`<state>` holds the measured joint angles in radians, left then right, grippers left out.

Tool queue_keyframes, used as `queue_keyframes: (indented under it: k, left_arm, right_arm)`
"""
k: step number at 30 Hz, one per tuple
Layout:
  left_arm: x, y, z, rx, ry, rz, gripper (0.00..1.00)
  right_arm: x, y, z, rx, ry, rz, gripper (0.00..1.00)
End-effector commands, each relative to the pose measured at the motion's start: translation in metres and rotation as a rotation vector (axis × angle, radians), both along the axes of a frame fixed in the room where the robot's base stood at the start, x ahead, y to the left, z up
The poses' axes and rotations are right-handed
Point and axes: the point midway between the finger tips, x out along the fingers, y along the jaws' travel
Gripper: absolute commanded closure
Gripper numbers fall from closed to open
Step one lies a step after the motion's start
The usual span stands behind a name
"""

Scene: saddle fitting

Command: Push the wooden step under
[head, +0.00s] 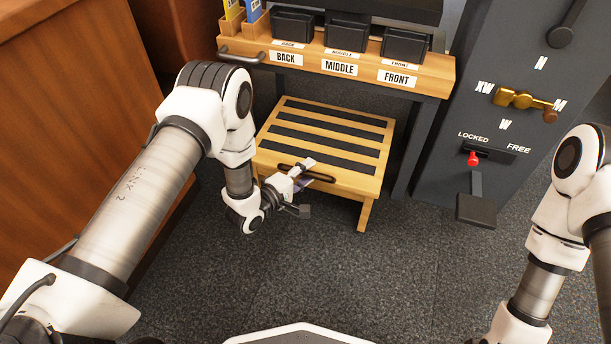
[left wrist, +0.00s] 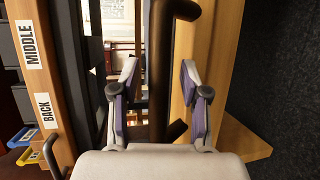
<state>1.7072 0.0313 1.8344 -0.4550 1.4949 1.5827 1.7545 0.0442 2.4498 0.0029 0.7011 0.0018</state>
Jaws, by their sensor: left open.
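The wooden step (head: 345,187) stands upright on the carpet, with dark grip strips across its top. Its back edge lies close below the front of the wooden bench (head: 438,75) in the head view; how far it reaches under is hard to tell. My left gripper (head: 303,186) is at the step's front face, by its dark handle bar (head: 290,169). In the left wrist view, the open left gripper (left wrist: 158,82) has a finger on either side of the handle bar (left wrist: 160,45), with gaps showing. My right arm shows at the right, but its gripper is out of view.
The bench carries dark bins over BACK, MIDDLE and FRONT labels, and a rail (head: 240,57) at its left end. A dark cabinet (head: 440,140) with levers stands at the right. A wooden cabinet (head: 70,100) is at the left. The carpet (head: 380,270) in front is clear.

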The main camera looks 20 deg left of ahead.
Motion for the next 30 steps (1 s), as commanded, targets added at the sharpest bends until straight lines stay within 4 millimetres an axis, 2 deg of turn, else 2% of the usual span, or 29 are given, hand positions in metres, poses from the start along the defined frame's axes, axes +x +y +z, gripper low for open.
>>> queue_keyframes:
  k: [3, 4, 7, 8, 15, 20, 25, 30]
  left_arm:
    - [0.000, 0.000, 0.001, 0.000, 0.000, 0.000, 0.55]
    - [0.000, 0.000, 0.001, 0.000, 0.000, 0.000, 0.62]
    - [-0.001, 0.000, 0.001, 0.000, 0.000, 0.000, 0.97]
    - [-0.001, 0.000, 0.001, 0.000, 0.001, 0.000, 1.00]
    - [0.000, 0.000, 0.001, 0.001, 0.000, -0.001, 1.00]
    - [0.011, -0.001, 0.002, 0.001, -0.002, -0.001, 1.00]
    - [0.041, -0.002, 0.003, 0.000, -0.004, -0.001, 1.00]
    - [0.085, -0.003, 0.004, 0.000, -0.004, -0.001, 1.00]
  right_arm:
    - [0.000, 0.000, 0.001, 0.000, -0.001, 0.000, 1.00]
    - [0.000, 0.000, 0.001, 0.000, -0.001, 0.000, 1.00]
    - [0.000, 0.000, 0.001, 0.000, 0.000, 0.000, 1.00]
    - [0.000, 0.000, 0.001, 0.000, 0.000, 0.000, 1.00]
    - [0.000, 0.000, 0.001, 0.000, 0.000, 0.000, 1.00]
    - [0.005, 0.000, 0.003, 0.000, -0.001, 0.000, 1.00]
    - [0.019, -0.001, 0.006, 0.000, 0.000, 0.001, 1.00]
    - [0.046, -0.001, 0.011, 0.000, 0.000, 0.002, 1.00]
